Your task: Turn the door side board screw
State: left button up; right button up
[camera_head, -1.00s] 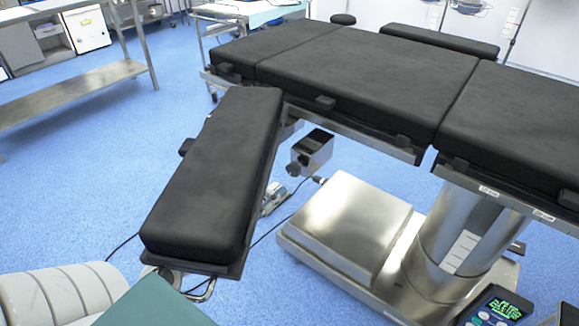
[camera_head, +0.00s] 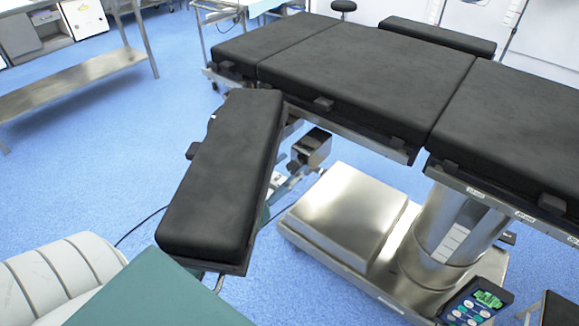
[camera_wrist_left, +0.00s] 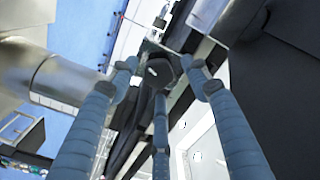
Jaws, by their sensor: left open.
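The side board (camera_head: 222,175) is a long black padded board that sticks out from the near side of the black operating table (camera_head: 365,75). Below its inner end is a metal block (camera_head: 313,147). In the left wrist view, a dark round knob (camera_wrist_left: 160,70), which looks like the screw, sits in front of my left gripper (camera_wrist_left: 160,80). The gripper's three grey-blue fingers are open and spread around the knob; I cannot tell whether they touch it. In the head view my left gripper (camera_head: 290,182) is mostly hidden under the board, by the metal block. My right gripper is not seen.
The metal table base (camera_head: 345,215) and column stand to the right of the board. A hand control with a green display (camera_head: 476,303) is at the lower right. A steel side table (camera_head: 70,85) stands at the far left, with clear blue floor between.

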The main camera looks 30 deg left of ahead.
pick_arm(q)
jog(key=shift+w, duration=0.3)
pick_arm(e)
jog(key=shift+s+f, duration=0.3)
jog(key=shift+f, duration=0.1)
pick_arm(q)
jog(key=c, duration=1.1)
jog(key=shift+r+n, duration=0.1)
jog(key=shift+n, duration=0.3)
jog(key=shift+c, duration=0.2)
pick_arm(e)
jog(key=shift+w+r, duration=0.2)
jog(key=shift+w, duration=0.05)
